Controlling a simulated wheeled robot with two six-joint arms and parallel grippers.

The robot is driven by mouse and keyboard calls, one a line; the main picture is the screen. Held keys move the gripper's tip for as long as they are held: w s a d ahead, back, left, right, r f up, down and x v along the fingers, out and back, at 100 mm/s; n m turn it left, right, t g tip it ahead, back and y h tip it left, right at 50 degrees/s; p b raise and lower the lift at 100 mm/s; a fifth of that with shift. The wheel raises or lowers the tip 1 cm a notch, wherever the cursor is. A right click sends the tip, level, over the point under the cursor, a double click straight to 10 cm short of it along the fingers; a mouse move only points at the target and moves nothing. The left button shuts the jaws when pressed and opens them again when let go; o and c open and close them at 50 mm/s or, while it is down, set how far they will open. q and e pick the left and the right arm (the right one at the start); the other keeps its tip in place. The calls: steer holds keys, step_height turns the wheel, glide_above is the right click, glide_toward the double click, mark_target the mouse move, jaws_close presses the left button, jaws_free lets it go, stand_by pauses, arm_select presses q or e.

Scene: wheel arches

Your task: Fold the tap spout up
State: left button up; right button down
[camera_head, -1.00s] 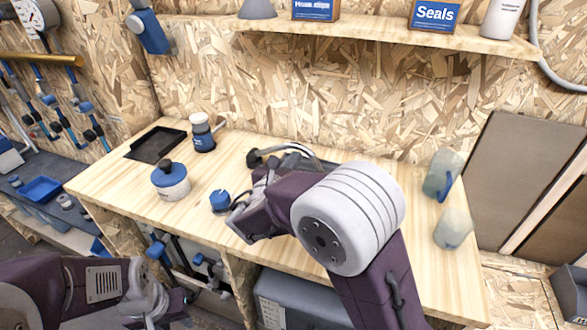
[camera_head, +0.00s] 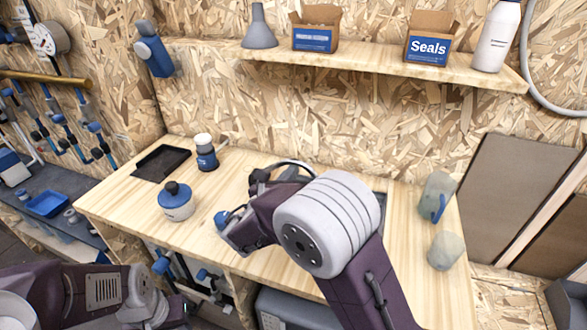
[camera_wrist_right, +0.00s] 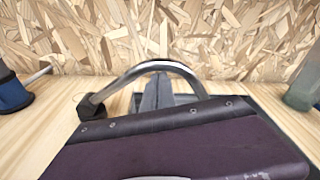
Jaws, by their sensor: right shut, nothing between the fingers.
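The tap spout (camera_head: 291,164) is a curved metal tube with a dark end, mostly hidden behind my right arm in the head view. In the right wrist view the spout (camera_wrist_right: 150,66) arches across the middle, its dark tip low at the left above the bench.
A blue-lidded pot (camera_head: 177,205), a bottle (camera_head: 206,158) and a black tray (camera_head: 161,162) stand on the left of the bench (camera_head: 130,197). Two translucent containers, one (camera_head: 445,251) nearer, stand at the right. A shelf (camera_head: 360,62) with boxes runs above the back.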

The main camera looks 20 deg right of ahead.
steer(key=w+a+r+n+h+p, duration=0.1)
steer(key=w+a+r+n+p, duration=0.4)
steer(key=p, duration=1.2)
steer(key=shift+a+r+n+h, duration=0.3)
steer(key=shift+a+r+n, duration=0.95)
steer(key=shift+n, duration=0.35)
steer(key=shift+a, duration=0.1)
steer(key=shift+f, duration=0.1)
